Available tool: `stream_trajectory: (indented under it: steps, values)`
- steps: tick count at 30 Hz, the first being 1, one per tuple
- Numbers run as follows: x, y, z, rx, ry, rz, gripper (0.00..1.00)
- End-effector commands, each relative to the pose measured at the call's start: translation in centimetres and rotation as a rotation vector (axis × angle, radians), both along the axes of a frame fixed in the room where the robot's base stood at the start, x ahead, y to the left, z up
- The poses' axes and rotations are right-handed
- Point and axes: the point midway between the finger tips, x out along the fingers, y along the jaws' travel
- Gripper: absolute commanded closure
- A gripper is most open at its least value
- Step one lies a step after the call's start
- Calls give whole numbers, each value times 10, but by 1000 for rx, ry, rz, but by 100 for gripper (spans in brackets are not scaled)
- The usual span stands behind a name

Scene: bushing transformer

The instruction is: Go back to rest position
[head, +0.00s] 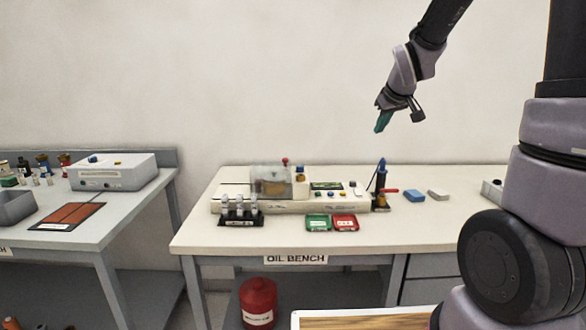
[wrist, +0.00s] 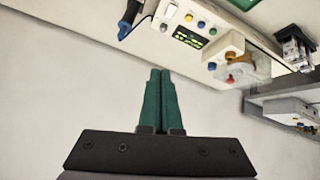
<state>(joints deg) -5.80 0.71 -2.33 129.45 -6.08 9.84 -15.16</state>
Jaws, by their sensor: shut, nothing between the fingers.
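My gripper (head: 382,124) hangs from my arm in the air above the right part of the oil bench, in front of the bare wall. Its green fingers point down and slightly left. In the wrist view, my gripper (wrist: 161,72) has its two green fingers pressed together with nothing between them. The oil bench (head: 400,230) stands below, well apart from the fingers.
The bench holds a tester with a clear cover (head: 270,181), a rack of small vials (head: 239,217), a green tray (head: 317,222), a red tray (head: 344,222) and an upright blue-topped tool (head: 381,180). A red canister (head: 258,297) stands beneath. Air around my gripper is free.

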Motion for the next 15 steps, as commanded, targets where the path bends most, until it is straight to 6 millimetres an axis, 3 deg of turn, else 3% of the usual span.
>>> stream_trajectory:
  steps: [1, 6, 10, 15]
  values:
    - [-21, -4, 20, 42, 1, -48, 100]
    - [-97, -11, 59, 202, 45, -214, 100]
    - [-156, -9, 79, 328, 81, -324, 100]
    - [-223, -1, 89, 468, 128, -432, 100]
